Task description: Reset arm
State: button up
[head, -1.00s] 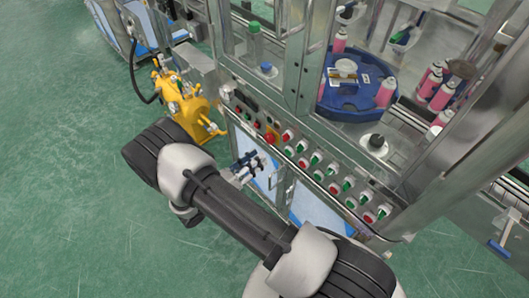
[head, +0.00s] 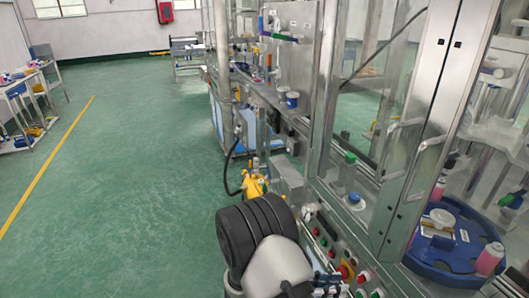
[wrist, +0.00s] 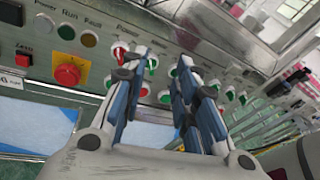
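In the wrist view my gripper (wrist: 160,72) is open, its two blue-and-grey fingers apart with nothing between them. It points at the machine's control panel (wrist: 100,50), which has red, green and white switches and a red emergency stop button (wrist: 67,75) on a yellow base. I cannot tell whether the fingertips touch the panel. In the head view part of my gripper (head: 326,284) shows at the bottom edge beside the panel, and my arm hides part of it.
The glazed machine (head: 400,150) fills the right side, with a blue rotary table (head: 450,272) holding pink cans. A yellow pump (head: 256,186) stands beyond my arm. Green floor (head: 130,190) is open at left, with a yellow line and workbenches (head: 30,100) along the far left.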

jog(key=s+d+r+m+g+y, duration=0.2)
jog(key=s+r+m+g+y, duration=0.2)
jog(key=s+r+m+y, duration=0.7)
jog(key=s+a+r+m+t+y, duration=0.5)
jog(key=s+r+m, duration=0.4)
jog(key=r+m, duration=0.2)
jog(key=shift+a+r+t, duration=0.35)
jog(key=shift+a+t, duration=0.45)
jog(key=shift+t, duration=0.2)
